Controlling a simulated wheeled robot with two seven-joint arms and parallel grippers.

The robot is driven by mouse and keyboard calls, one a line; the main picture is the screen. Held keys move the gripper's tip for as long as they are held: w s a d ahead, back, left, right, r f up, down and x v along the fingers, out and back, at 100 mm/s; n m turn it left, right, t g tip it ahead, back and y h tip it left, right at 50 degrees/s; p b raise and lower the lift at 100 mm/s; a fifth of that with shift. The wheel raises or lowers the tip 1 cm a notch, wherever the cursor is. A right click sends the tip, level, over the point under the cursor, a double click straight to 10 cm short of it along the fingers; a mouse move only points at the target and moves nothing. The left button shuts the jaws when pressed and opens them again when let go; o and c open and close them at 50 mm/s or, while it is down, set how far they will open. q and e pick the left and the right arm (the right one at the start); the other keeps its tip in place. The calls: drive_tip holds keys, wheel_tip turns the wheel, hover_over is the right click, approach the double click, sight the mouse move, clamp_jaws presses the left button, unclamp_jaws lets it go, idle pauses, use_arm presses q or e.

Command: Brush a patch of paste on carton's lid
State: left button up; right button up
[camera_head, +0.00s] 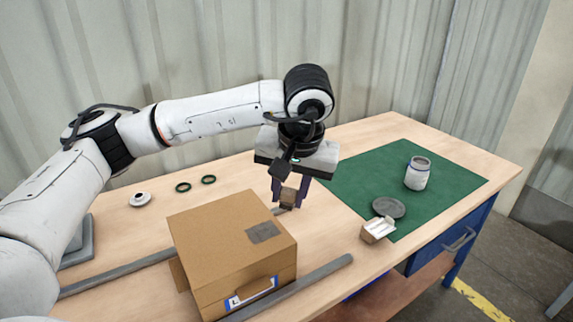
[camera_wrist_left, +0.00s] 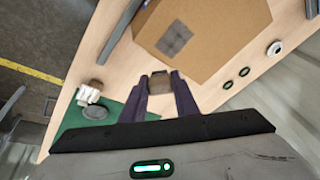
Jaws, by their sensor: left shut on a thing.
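A closed brown carton (camera_head: 205,228) stands on the table, below and left of my left gripper in the head view. A dark grey patch (camera_head: 263,232) lies on its lid, and the patch also shows in the left wrist view (camera_wrist_left: 173,40). My left gripper (camera_head: 289,194) is shut on a small brown block (camera_wrist_left: 160,82), which may be the brush; its lower end is hard to make out. The block is beside the carton, apart from the patch. An open jar (camera_head: 417,175) stands on the green mat (camera_head: 350,184). My right gripper is not in view.
A grey round lid (camera_head: 389,207) lies on the mat. A small open white-lined box (camera_head: 378,229) is near the front edge. Grey rails (camera_head: 318,274) flank the carton. Two green rings (camera_head: 208,179) and a white round part (camera_head: 140,199) lie behind it.

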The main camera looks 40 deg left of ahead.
use_arm(q)
drive_tip(key=shift+r+p, duration=1.15)
drive_tip(key=shift+r, duration=0.85)
